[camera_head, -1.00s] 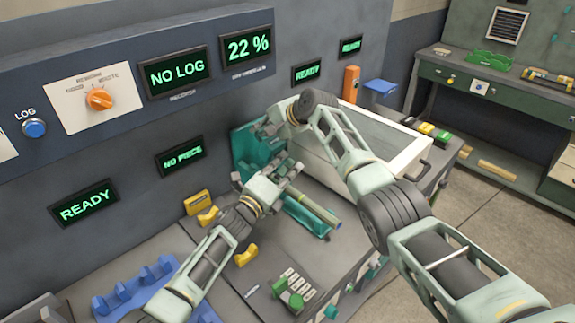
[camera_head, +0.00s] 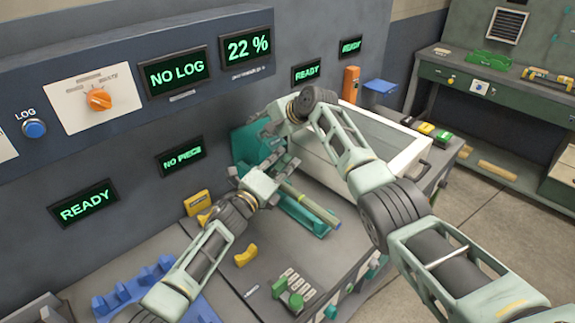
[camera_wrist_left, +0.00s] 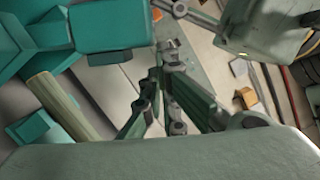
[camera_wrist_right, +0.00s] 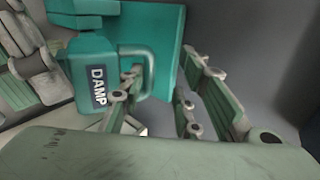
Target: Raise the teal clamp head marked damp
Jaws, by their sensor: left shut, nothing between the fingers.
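The teal clamp head (camera_wrist_right: 86,72) shows its DAMP label in the right wrist view, with a loop handle on its side. The teal clamp (camera_head: 244,143) stands against the wall in the head view, partly hidden by my grippers. My right gripper (camera_wrist_right: 160,85) is open, its fingers on either side of the handle's outer bar; contact cannot be told. It also shows in the head view (camera_head: 266,126). My left gripper (camera_head: 288,166) is shut and empty, just in front of the clamp.
A pale lidded box (camera_head: 395,150) stands right of the clamp. Wall displays read NO PIECE (camera_head: 181,156), 22 % (camera_head: 247,47) and READY (camera_head: 84,203).

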